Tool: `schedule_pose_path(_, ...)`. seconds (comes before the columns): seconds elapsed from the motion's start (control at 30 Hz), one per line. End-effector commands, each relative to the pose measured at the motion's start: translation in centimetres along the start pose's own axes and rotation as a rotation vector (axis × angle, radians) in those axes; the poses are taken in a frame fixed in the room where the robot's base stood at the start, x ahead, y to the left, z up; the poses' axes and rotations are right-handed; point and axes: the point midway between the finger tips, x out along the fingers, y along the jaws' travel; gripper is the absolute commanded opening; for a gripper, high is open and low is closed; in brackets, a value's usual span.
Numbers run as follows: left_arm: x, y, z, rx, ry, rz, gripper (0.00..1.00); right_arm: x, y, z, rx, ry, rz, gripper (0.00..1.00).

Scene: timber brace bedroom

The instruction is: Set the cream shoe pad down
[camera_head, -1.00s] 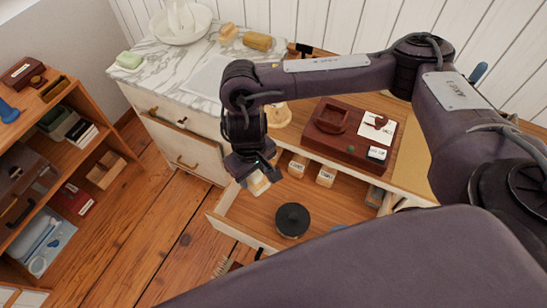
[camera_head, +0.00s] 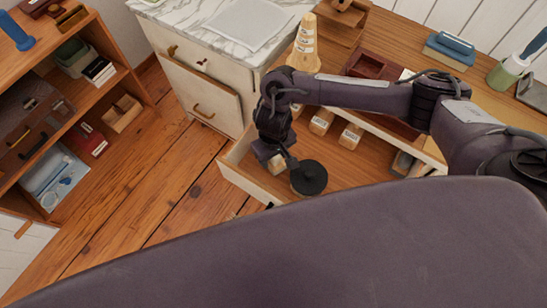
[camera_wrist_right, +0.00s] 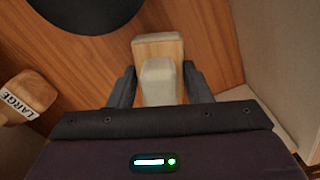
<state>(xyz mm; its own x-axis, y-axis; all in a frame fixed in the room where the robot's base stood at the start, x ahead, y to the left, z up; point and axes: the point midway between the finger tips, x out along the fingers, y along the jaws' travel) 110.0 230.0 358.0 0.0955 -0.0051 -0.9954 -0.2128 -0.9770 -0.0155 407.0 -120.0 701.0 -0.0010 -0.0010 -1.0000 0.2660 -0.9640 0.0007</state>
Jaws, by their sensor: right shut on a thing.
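The cream shoe pad (camera_wrist_right: 158,82), a pale block on a wooden piece, sits between the fingers of my right gripper (camera_wrist_right: 159,78) in the right wrist view. In the head view, my right gripper (camera_head: 273,157) is low inside the open drawer (camera_head: 253,178), near its left front corner. The pad (camera_head: 277,166) shows small and partly hidden under the gripper there. The wooden drawer floor lies behind it in the wrist view; whether the pad touches the floor I cannot tell. My left gripper is out of view.
A round black tin (camera_head: 309,178) stands in the drawer just right of the pad. Wooden blocks (camera_head: 321,121) with labels sit at the drawer's back; one labelled LARGE (camera_wrist_right: 25,98) is left in the wrist view. The drawer wall (camera_wrist_right: 265,110) is close on the right there.

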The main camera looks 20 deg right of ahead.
Motion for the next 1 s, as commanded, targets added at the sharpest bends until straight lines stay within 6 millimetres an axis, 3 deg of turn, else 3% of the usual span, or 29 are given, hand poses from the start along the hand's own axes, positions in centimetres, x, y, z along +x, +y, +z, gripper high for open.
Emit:
schedule_pose_path(0.1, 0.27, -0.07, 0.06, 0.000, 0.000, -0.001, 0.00, 1.06, 0.01, -0.04, 0.001, 0.001, 0.000, 0.20)
schedule_pose_path(0.47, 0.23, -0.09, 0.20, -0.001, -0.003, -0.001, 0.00, 1.34, -0.04, -0.02, 0.000, 0.001, -0.001, 0.20)
schedule_pose_path(0.5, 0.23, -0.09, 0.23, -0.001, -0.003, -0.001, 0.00, 1.36, -0.04, -0.04, -0.001, 0.002, -0.001, 0.47)
schedule_pose_path(0.63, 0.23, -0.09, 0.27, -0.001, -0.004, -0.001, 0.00, 1.34, -0.03, -0.04, -0.001, 0.002, 0.000, 0.65)
schedule_pose_path(1.0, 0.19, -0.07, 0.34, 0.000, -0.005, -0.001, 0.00, 0.86, 0.01, -0.08, 0.000, 0.002, 0.000, 0.67)
